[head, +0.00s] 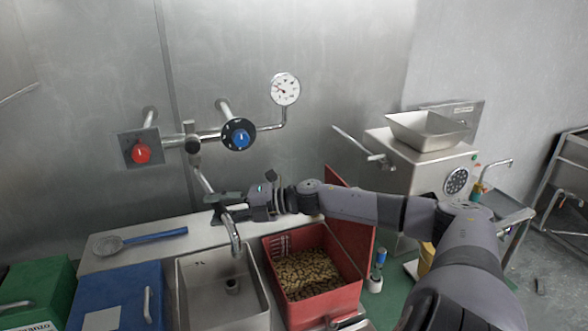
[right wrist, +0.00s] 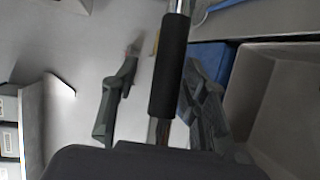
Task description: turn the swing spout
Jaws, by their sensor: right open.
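The swing spout (head: 235,238) is a metal pipe that runs down from the wall pipework and hooks over the sink (head: 181,291). My right gripper (head: 220,207) reaches in from the right at the spout's middle part. In the right wrist view the spout's black sleeve (right wrist: 170,65) lies between the two open fingers of the right gripper (right wrist: 160,68). The sleeve is nearer the right-hand finger; I cannot tell whether they touch. In the head view the gripper hides part of the spout. My left gripper is not in view.
A red knob (head: 140,151) and a blue knob (head: 240,139) sit on the wall pipes, near a gauge (head: 285,89). A red bin of beans (head: 328,307) stands right of the sink, a blue bin (head: 120,296) left. A blue-handled strainer (head: 108,246) lies behind. A grinder (head: 432,170) stands right.

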